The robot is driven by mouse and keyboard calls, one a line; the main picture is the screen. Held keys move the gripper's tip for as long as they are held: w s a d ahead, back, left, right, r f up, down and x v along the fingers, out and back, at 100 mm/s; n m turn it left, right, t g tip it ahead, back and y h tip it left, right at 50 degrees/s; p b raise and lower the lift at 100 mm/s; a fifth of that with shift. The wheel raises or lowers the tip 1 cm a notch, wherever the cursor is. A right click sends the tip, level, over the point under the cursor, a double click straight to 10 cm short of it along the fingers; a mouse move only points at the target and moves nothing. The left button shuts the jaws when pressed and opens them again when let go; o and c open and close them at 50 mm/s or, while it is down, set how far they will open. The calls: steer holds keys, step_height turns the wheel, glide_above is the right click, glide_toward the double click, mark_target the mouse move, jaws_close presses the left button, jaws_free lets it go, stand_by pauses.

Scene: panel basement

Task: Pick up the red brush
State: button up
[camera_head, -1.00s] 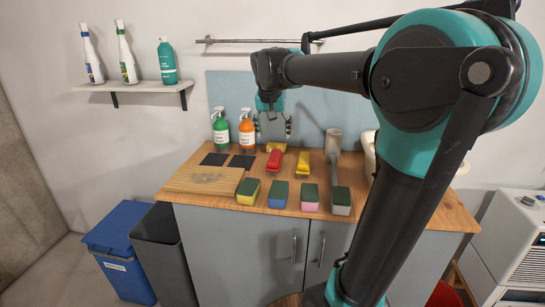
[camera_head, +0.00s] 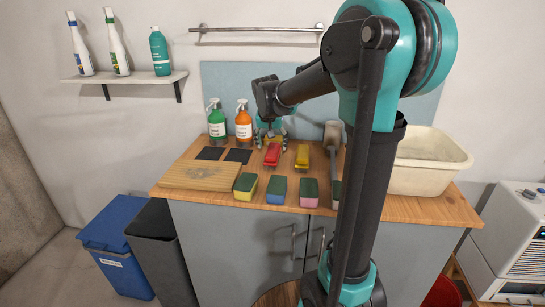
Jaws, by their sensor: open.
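The red brush (camera_head: 272,154) lies on the wooden counter (camera_head: 420,207), behind the row of sponges and left of a yellow brush (camera_head: 302,155). My gripper (camera_head: 271,143) points down at the back end of the red brush. Its fingers are spread, one to each side of the brush's rear, and it looks open. Whether the fingers touch the brush or the counter cannot be told. The yellow thing behind the red brush is mostly hidden by the gripper.
Several sponges (camera_head: 276,190) stand along the front. A green spray bottle (camera_head: 217,125) and an orange spray bottle (camera_head: 243,126) stand left of the gripper. Dark pads and a cutting board (camera_head: 200,175) lie left. A cream basin (camera_head: 430,165) stands at the right.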

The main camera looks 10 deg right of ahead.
mark_target(272, 149)
steer(key=shift+x, duration=2.7)
steer(key=c, duration=1.3)
steer(key=shift+c, duration=0.2)
steer(key=shift+r, duration=0.1)
step_height(272, 149, up, 20)
